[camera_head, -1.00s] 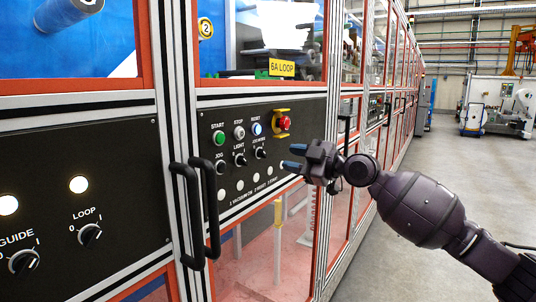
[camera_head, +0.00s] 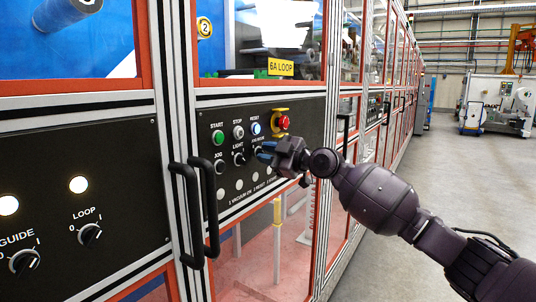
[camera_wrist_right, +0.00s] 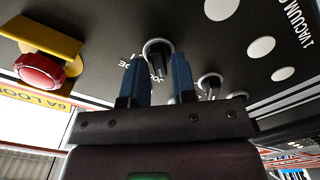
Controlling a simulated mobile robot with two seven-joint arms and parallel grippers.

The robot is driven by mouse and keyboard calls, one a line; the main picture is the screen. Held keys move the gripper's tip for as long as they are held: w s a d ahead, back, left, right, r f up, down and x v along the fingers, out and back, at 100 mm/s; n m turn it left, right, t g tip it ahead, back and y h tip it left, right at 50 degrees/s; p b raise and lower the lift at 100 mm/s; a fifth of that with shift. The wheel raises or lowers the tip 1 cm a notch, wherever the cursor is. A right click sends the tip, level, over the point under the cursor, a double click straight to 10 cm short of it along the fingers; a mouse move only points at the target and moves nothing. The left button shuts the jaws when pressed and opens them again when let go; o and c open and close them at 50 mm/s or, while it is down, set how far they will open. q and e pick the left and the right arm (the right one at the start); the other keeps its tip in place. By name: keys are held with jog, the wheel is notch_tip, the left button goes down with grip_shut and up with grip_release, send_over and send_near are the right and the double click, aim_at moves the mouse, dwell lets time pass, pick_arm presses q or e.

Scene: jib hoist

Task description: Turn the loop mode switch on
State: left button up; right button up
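A black rotary switch with a pale ring (camera_wrist_right: 158,49) sits on the black control panel in the right wrist view. Its label is partly hidden by a finger and I cannot read it fully. My right gripper (camera_wrist_right: 158,76) is open, with one blue finger on each side of this switch. I cannot tell whether the fingers touch it. In the head view my right gripper (camera_head: 266,151) is at the right end of the panel's switch row and covers part of this switch. Another switch labelled LOOP (camera_head: 90,234) is on the left panel. My left gripper is not in view.
A red emergency stop (camera_head: 283,122) in a yellow guard sits just above the gripper. The LIGHT switch (camera_head: 239,159) and green START button (camera_head: 218,137) are left of it. Black door handles (camera_head: 190,215) stick out between the panels. The aisle at right is clear.

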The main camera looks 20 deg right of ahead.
grip_shut()
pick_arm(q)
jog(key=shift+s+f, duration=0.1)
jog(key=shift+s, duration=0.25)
